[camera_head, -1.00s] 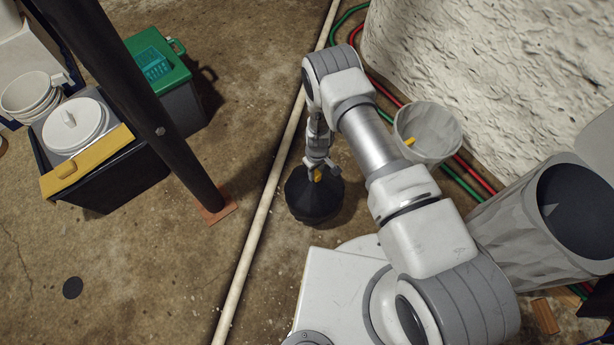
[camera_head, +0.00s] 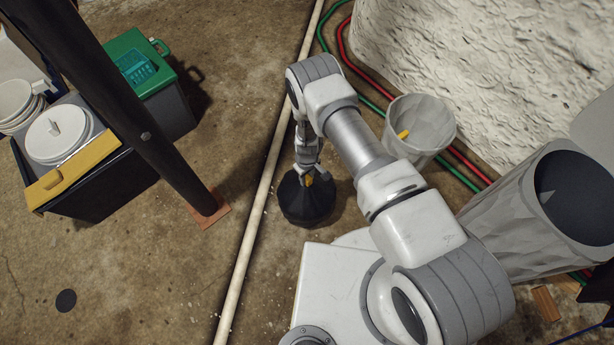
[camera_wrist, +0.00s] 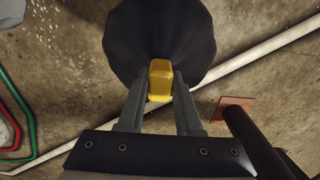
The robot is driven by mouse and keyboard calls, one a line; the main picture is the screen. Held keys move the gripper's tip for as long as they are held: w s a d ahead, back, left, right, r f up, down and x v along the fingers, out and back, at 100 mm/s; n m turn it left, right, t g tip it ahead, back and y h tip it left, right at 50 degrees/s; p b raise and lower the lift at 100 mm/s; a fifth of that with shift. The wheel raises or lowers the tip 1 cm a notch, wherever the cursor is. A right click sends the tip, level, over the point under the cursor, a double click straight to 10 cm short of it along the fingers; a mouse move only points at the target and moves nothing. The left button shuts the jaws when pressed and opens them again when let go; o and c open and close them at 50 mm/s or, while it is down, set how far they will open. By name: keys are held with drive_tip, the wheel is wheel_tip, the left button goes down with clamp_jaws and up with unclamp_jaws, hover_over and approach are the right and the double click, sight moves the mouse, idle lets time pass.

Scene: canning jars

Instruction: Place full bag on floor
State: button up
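The full bag (camera_head: 305,207) is black and rounded, with a yellow tie or tab (camera_head: 309,181) at its top. It is upright at floor level, right of the white pipe; whether its base touches the floor I cannot tell. My gripper (camera_head: 307,172) is directly above it. In the wrist view the bag (camera_wrist: 160,35) fills the top middle. There the gripper's two fingers (camera_wrist: 160,98) are on either side of the yellow tab (camera_wrist: 160,80), closed on it. The bag's underside is hidden.
A white pipe (camera_head: 262,190) runs along the floor left of the bag. A dark post (camera_head: 150,135) stands farther left, by a green-lidded box (camera_head: 150,70) and black bin (camera_head: 105,195). A grey empty-looking bin (camera_head: 430,130) with a yellow tab and a tall bin (camera_head: 515,225) stand right. Floor at lower left is mostly clear.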

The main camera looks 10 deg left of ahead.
drive_tip(key=o, duration=0.4)
